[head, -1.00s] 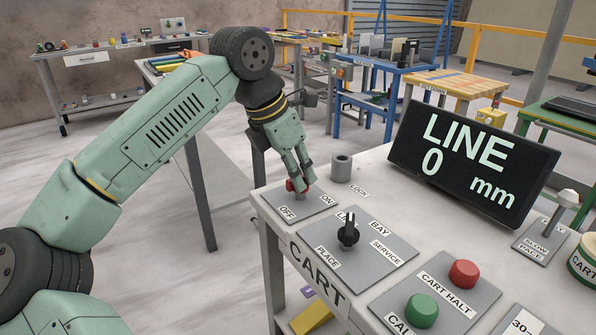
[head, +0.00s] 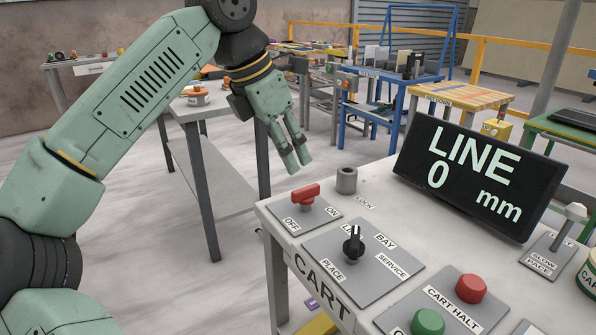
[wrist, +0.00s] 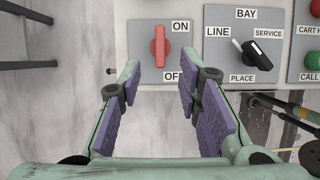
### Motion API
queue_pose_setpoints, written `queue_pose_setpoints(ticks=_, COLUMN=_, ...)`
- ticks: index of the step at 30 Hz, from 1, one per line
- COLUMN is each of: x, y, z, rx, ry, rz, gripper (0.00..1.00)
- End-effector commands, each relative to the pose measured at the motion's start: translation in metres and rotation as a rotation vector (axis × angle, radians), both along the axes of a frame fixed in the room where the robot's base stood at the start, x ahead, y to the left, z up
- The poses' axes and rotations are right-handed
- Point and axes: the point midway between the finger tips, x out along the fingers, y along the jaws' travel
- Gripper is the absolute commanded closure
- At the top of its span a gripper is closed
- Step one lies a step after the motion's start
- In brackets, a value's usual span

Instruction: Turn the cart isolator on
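The cart isolator is a red handle (head: 305,194) on a grey plate at the near left corner of the CART panel. Its ON label (head: 333,211) and OFF label (head: 291,225) are on the plate. In the wrist view the red handle (wrist: 159,46) stands upright in the picture, lying along the line from OFF to ON; I cannot tell which label it marks.
A black selector (head: 353,244), a red CART HALT button (head: 470,289) and a green button (head: 427,322) are on the panel. A grey cylinder (head: 346,180) stands by the LOCK label. The display (head: 477,177) reads LINE 0 mm. A side table (head: 200,105) stands at left.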

Motion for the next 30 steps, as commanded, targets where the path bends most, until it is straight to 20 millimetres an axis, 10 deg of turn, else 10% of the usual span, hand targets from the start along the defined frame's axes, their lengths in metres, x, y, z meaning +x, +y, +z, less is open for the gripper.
queue_pose_setpoints(ticks=20, x=-0.008, y=0.011, z=0.033, rx=-0.001, ry=0.001, rz=0.000, gripper=0.68)
queue_pose_setpoints(ticks=26, x=-0.021, y=-0.050, z=0.055, rx=-0.288, ry=-0.109, rz=-0.150, gripper=0.68)
queue_pose_setpoints(ticks=30, x=-0.068, y=-0.102, z=0.115, rx=-0.711, ry=-0.233, rz=-0.315, gripper=0.68)
